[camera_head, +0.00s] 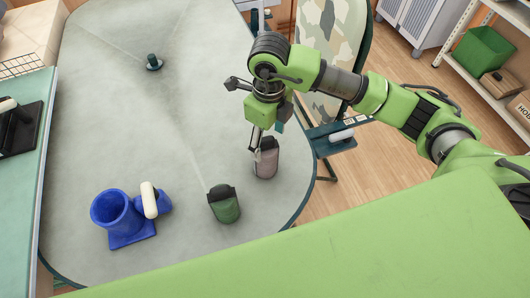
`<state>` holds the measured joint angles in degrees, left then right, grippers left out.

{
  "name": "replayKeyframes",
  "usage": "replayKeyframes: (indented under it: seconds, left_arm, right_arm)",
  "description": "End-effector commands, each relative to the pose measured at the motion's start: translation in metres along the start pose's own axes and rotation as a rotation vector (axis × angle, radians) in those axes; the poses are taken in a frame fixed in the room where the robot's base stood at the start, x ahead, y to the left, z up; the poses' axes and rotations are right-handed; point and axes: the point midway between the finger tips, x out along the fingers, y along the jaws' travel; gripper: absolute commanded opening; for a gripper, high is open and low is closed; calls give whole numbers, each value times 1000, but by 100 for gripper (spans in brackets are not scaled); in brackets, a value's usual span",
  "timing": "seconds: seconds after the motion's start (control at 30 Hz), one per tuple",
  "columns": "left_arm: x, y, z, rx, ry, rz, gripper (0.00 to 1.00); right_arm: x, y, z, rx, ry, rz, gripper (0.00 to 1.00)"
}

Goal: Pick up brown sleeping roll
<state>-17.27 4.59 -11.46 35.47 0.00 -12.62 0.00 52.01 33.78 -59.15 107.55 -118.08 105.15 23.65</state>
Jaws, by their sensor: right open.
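A greyish-brown roll (266,160), which looks like the brown sleeping roll, stands upright on the grey table (120,100) near its right edge. My right gripper (262,142) is open and points down at the top of this roll. A finger shows close to the roll's upper left side; whether it touches cannot be told. The gripper's body and arm hide part of the space behind. My left gripper is out of view.
A dark green roll (225,206) stands left of and nearer than the brown one. A blue holder (118,214) with a white-topped item (149,200) is at the front left. A small dark green stand (153,63) is farther back. The table's middle is clear.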

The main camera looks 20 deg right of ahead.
Motion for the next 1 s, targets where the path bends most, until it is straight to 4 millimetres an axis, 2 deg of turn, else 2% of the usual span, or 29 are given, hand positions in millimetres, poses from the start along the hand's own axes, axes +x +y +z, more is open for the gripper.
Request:
replayKeyframes:
  seconds: [0.1, 0.2, 0.37, 0.5, 0.7, 0.97, 1.0]
  left_arm:
    - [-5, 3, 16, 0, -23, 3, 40]
    - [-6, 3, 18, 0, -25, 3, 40]
    - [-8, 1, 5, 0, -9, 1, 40]
    - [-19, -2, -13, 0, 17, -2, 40]
    - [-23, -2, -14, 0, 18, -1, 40]
    - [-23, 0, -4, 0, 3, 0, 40]
    - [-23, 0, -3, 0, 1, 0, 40]
  right_arm:
    - [21, 1, 0, 0, 3, 2, 64]
    - [32, 1, 0, -1, 1, 1, 64]
    - [41, 2, 1, -2, 0, 2, 64]
    - [59, 4, 3, 0, 3, 3, 64]
    - [86, 4, 4, -1, 0, 2, 64]
    - [90, 3, 5, -2, -2, 0, 64]
    - [90, 3, 5, -2, -2, 0, 59]
